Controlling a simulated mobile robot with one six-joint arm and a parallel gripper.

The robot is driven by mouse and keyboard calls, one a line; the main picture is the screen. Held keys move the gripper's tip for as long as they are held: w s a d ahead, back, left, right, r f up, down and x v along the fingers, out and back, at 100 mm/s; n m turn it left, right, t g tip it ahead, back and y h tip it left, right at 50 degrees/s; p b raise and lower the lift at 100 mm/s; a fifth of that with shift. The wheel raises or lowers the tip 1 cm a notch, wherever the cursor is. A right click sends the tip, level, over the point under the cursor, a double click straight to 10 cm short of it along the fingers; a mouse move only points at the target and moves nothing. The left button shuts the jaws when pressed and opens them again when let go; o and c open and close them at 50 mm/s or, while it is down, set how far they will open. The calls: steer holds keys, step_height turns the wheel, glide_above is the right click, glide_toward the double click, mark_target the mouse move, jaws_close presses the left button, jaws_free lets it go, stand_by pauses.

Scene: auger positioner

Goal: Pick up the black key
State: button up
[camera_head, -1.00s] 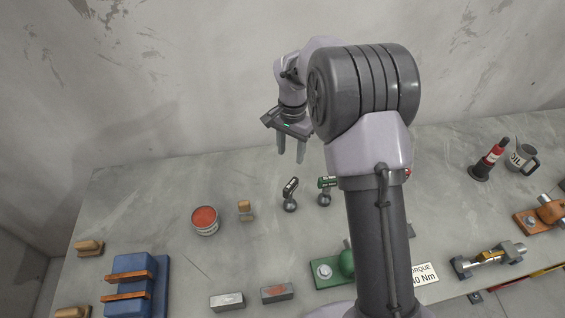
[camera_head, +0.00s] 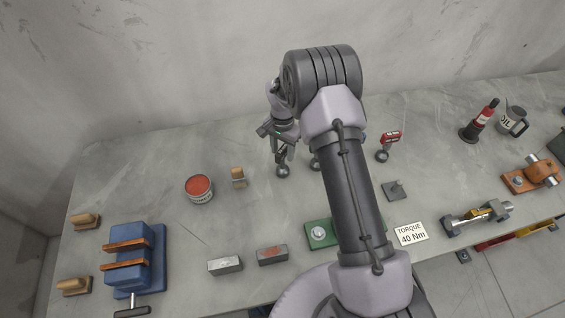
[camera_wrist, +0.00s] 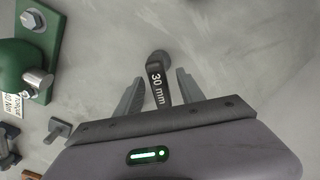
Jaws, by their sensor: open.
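My gripper is open and holds nothing. In the head view my gripper (camera_head: 283,148) is down at the key, whose round base (camera_head: 282,171) shows just below the fingers. The fingers hide most of the key there.
To the right, another round base (camera_head: 315,163) is partly hidden by my arm, and a red key (camera_head: 389,139) stands beyond it.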

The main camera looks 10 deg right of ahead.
steer(key=shift+s+r, duration=0.1)
steer(key=shift+c, duration=1)
jaws_close()
